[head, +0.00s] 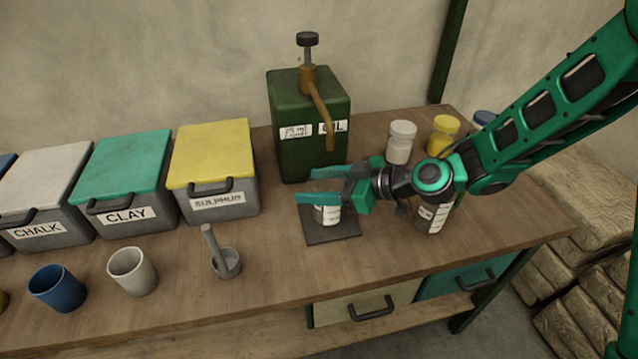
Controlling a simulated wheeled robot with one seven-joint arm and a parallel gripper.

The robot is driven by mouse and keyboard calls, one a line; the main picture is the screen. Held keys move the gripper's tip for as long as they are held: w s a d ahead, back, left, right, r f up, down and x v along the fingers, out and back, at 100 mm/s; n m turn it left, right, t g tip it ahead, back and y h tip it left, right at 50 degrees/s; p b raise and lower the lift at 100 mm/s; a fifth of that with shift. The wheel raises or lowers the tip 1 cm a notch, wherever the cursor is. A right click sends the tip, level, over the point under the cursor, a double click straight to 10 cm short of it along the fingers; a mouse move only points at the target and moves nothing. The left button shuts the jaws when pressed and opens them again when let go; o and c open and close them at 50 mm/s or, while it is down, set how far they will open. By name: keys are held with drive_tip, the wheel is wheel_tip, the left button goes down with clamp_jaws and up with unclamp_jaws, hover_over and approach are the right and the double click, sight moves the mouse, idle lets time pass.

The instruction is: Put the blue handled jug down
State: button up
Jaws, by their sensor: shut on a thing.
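My gripper (305,185) reaches in from the right, its two green fingers pointing left. It is shut on a small pale vessel with dark markings, which I take to be the jug (327,215). The jug looks upright, and only its lower part shows below the near finger. Its rim and any blue handle are hidden by my gripper. It is over a dark square mat (343,233) on the wooden bench (280,270); I cannot tell whether its base touches the mat.
A green oil can (300,155) with a brown spout stands just behind my gripper. A brown labelled jar (432,216) stands beneath my arm, with white (401,146) and yellow (442,135) jars behind. A mortar (226,266), cups and labelled bins stand left.

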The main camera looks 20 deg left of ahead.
drive_tip(key=shift+f, duration=0.45)
drive_tip(key=o, duration=1.3)
